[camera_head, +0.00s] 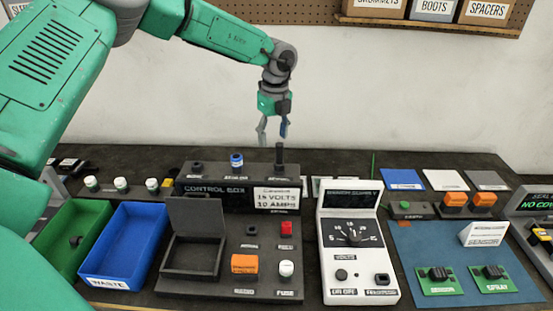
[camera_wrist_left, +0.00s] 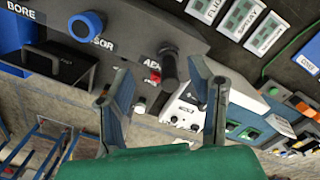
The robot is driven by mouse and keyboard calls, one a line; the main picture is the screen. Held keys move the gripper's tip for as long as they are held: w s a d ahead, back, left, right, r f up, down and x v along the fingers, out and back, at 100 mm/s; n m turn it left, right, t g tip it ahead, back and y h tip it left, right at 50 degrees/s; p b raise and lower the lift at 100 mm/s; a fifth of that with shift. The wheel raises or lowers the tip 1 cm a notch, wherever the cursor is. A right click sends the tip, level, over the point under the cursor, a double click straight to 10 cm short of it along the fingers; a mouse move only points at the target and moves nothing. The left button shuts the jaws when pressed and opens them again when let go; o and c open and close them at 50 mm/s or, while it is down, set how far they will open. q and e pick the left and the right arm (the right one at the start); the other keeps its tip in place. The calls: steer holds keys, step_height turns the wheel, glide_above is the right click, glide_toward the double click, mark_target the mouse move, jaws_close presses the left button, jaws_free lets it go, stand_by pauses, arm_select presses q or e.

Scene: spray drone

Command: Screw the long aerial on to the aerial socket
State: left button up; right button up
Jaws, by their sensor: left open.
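A black upright post (camera_head: 279,155) stands at the right end of the control box's raised back part (camera_head: 225,190). It also shows in the left wrist view (camera_wrist_left: 170,70), beside a label starting "AE". The socket under it is hidden, and I cannot tell whether this post is the long aerial. My left gripper (camera_head: 273,132) hangs above the post, open, with its fingers pointing down. In the left wrist view the fingers (camera_wrist_left: 160,85) are apart with nothing held, and the post shows between and beyond them. My right gripper is not in view.
A blue-capped part (camera_head: 236,160) stands left of the post. The waste bin (camera_head: 125,245), a green bin (camera_head: 75,240) and an open-lidded compartment (camera_head: 195,235) lie left. A white meter (camera_head: 355,240) and a blue mat (camera_head: 460,250) with green boards lie right. A thin green rod (camera_head: 373,165) stands behind.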

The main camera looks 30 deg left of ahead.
mark_target(281, 163)
arm_select(q)
steer(key=shift+d+r+h, duration=0.2)
steer(key=shift+d+h, duration=0.2)
steer(key=shift+d, duration=0.3)
steer(key=shift+d+r, duration=0.15)
steer(key=shift+d, duration=0.7)
steer(key=f+b, duration=0.1)
steer(key=f, duration=0.1)
steer(key=a+f+b, duration=0.2)
steer(key=f, duration=0.1)
steer(key=shift+f+b, duration=0.3)
steer(key=shift+f, duration=0.05)
steer(key=f, duration=0.1)
steer(key=d+f+b, duration=0.1)
steer(key=shift+f, duration=0.35)
steer(key=shift+d+f, duration=0.3)
steer(key=shift+a+f, duration=0.15)
steer(key=shift+a, duration=0.5)
steer(key=shift+d, duration=0.55)
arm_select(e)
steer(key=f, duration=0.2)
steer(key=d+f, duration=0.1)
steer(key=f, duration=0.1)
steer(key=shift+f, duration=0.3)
